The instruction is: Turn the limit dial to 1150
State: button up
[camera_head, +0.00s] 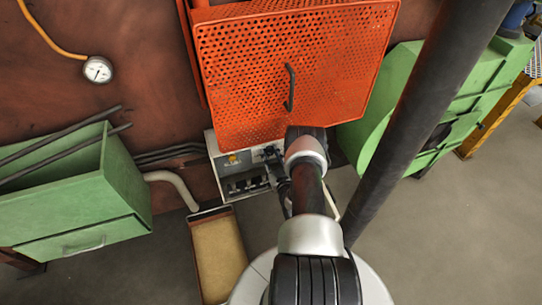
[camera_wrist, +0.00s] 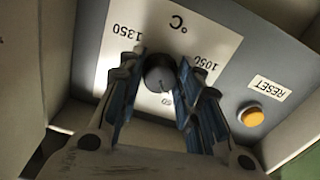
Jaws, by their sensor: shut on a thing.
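The limit dial (camera_wrist: 159,73) is a dark round knob on a white scale plate (camera_wrist: 205,30), which appears upside down in the wrist view. The plate reads °C, with 1350 on the left and 1050 on the right; another marking below the knob is partly hidden. My gripper (camera_wrist: 160,80) has one blue-padded finger on each side of the knob and is shut on it. I cannot make out where the dial points. In the head view my gripper (camera_head: 271,152) is at the right part of the control box (camera_head: 214,149), and my arm hides some of it.
A yellow button (camera_wrist: 250,116) beside a RESET label (camera_wrist: 269,88) lies right of the dial. An orange perforated guard (camera_head: 290,60) with a handle overhangs the box. Green cabinets stand left (camera_head: 80,200) and right (camera_head: 440,110). A tan-topped tray (camera_head: 218,255) lies below the box.

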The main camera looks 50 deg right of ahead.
dwell(0.3)
jog(key=o, duration=1.1)
jog(key=shift+v, duration=5.95)
